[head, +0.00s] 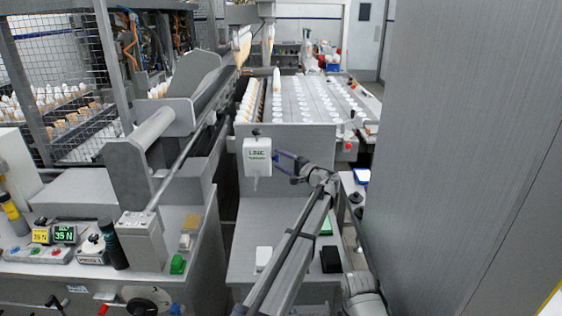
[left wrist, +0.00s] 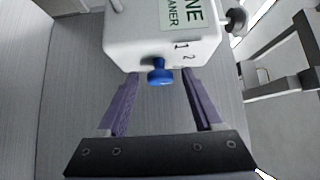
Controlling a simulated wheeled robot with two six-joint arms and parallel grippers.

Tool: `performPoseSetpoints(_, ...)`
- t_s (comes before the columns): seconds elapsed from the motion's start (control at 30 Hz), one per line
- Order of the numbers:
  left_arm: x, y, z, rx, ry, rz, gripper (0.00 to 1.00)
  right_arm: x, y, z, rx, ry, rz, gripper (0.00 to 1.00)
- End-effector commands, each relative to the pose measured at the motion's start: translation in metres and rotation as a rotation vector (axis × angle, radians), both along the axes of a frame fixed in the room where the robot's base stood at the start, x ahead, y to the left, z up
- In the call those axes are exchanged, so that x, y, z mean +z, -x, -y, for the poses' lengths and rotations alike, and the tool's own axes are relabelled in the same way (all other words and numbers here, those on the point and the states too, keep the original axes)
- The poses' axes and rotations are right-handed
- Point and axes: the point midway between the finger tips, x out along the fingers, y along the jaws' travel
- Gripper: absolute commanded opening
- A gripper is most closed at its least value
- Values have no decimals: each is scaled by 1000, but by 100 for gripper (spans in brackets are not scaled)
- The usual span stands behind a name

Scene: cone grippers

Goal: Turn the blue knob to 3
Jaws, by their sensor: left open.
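The blue knob (left wrist: 160,73) sticks out from the lower face of a white box (left wrist: 165,38) in the left wrist view. The box carries a green label and the digits 1 and 2 beside the knob; a 3 is not readable. The box also shows in the head view (head: 257,150), fixed to a grey machine end, where I cannot make out the knob. My left gripper (head: 276,157) is at the right side of the box, open. In the left wrist view its purple fingers lie either side of the knob, with gaps; whether the tips reach it is unclear. My right gripper is out of view.
A round dark fitting (left wrist: 236,20) sits at the box's right side. A large grey panel (head: 460,150) blocks the right. A console with switches (head: 60,250) stands at left.

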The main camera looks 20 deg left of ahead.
Motion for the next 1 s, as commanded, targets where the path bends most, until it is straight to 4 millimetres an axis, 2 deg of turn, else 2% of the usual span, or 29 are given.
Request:
performPoseSetpoints(0.1, 0, 0, 0, 0, 0, 0, 66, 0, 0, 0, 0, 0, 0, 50)
performPoseSetpoints(0.7, 0, 0, 0, 0, 0, 0, 0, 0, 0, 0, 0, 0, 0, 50)
performPoseSetpoints(1.0, 1, 0, 0, 0, 3, -11, 0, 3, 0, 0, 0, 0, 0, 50)
